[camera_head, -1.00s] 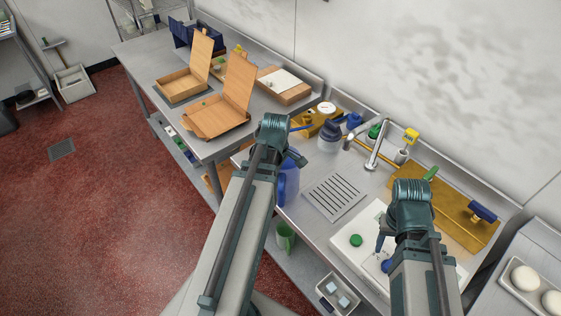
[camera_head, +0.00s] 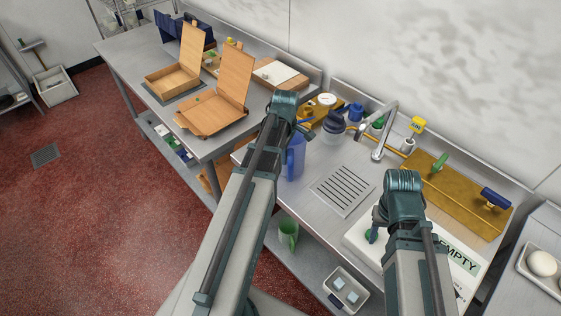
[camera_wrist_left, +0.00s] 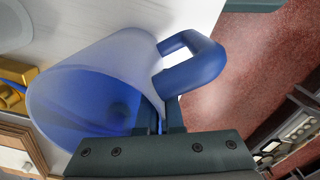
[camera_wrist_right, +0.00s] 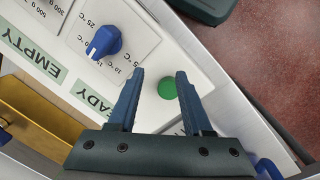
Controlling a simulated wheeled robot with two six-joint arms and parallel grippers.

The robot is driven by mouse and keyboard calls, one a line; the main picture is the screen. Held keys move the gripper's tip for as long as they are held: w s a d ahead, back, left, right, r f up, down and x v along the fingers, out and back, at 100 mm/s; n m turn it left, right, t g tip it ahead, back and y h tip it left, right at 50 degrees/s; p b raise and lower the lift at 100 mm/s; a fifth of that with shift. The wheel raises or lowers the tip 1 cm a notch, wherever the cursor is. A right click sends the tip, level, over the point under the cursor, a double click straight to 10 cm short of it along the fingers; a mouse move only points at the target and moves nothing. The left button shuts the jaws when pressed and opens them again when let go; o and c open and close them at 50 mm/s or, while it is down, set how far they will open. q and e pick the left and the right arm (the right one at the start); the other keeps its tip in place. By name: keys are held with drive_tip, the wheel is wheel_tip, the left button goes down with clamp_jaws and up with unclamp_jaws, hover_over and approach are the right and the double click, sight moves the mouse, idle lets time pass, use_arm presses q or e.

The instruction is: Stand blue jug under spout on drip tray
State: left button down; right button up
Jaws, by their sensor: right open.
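The blue jug (camera_head: 293,160) is at the left end of the sink counter, partly hidden by my left arm. My left gripper (camera_head: 292,128) is at its top. In the left wrist view the jug (camera_wrist_left: 85,100) shows its wide mouth and its handle (camera_wrist_left: 195,62). The left fingers (camera_wrist_left: 162,118) are close together on the jug beside the handle. The slotted drip tray (camera_head: 322,198) is set in the counter to the right of the jug. The metal spout (camera_head: 379,140) rises behind the tray. My right gripper (camera_wrist_right: 158,90) is open and empty, above a white panel.
The white panel (camera_head: 353,240) carries a green button (camera_wrist_right: 167,89), a blue knob (camera_wrist_right: 103,42) and EMPTY and READY labels. A dark-lidded container (camera_head: 334,127) stands behind the jug. A brass board (camera_head: 455,195) lies behind the panel. A green mug (camera_head: 288,233) is on the lower shelf.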

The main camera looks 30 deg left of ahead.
use_arm(q)
drive_tip(key=shift+s+d+f, duration=0.1)
drive_tip(key=shift+f, duration=0.35)
use_arm(e)
drive_tip(key=shift+s+a+f, duration=0.1)
drive_tip(key=shift+f, duration=0.4)
drive_tip(key=shift+a+r, duration=0.1)
use_arm(q)
drive_tip(key=shift+r, duration=0.1)
drive_tip(key=c, duration=1.1)
unclamp_jaws()
wheel_tip(320, 180, up, 12)
drive_tip(key=p, duration=1.2)
drive_tip(key=shift+r, duration=0.1)
use_arm(e)
wheel_tip(320, 180, up, 12)
